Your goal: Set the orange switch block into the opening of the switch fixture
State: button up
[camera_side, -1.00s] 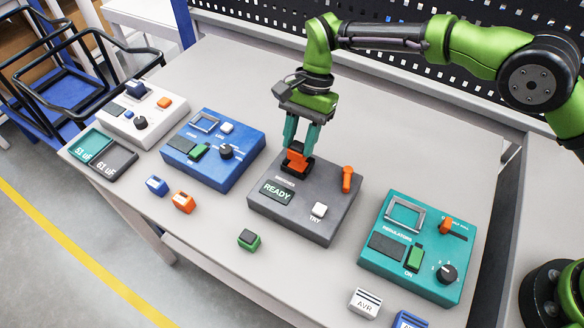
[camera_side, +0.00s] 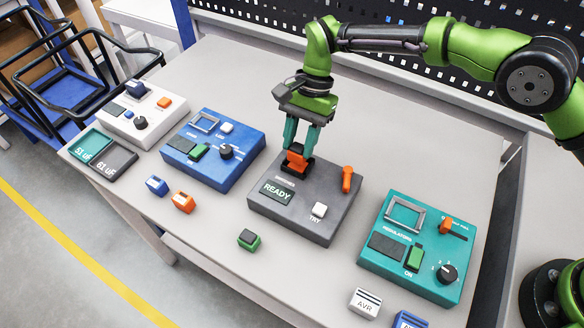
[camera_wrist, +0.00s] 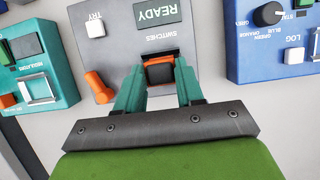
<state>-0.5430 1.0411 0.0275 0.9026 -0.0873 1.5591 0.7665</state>
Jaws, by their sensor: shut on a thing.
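The orange switch block (camera_side: 296,159) with a dark top is between the fingers of my gripper (camera_side: 298,150), which is shut on it. The block is upright at the opening of the switch fixture, a dark grey box (camera_side: 325,222) with a READY display. The wrist view also shows my gripper (camera_wrist: 160,84), the orange block (camera_wrist: 159,75) and the fixture (camera_wrist: 122,45). The black-rimmed opening (camera_wrist: 174,55) shows around the block's far side. The fingers hide part of the block and rim, and I cannot tell how deep the block sits.
A blue box (camera_side: 225,175) stands left of the fixture and a teal box (camera_side: 375,268) right of it. An orange lever (camera_side: 347,179) rises from the fixture. Loose blue (camera_side: 156,186), orange (camera_side: 183,202) and green (camera_side: 249,240) blocks lie in front. The table behind is clear.

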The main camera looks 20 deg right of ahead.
jog(key=shift+f, duration=0.9)
dwell(0.5)
jog(key=o, duration=1.6)
jog(key=shift+c, duration=0.2)
jog(key=shift+r, duration=0.1)
jog(key=shift+r, duration=3.4)
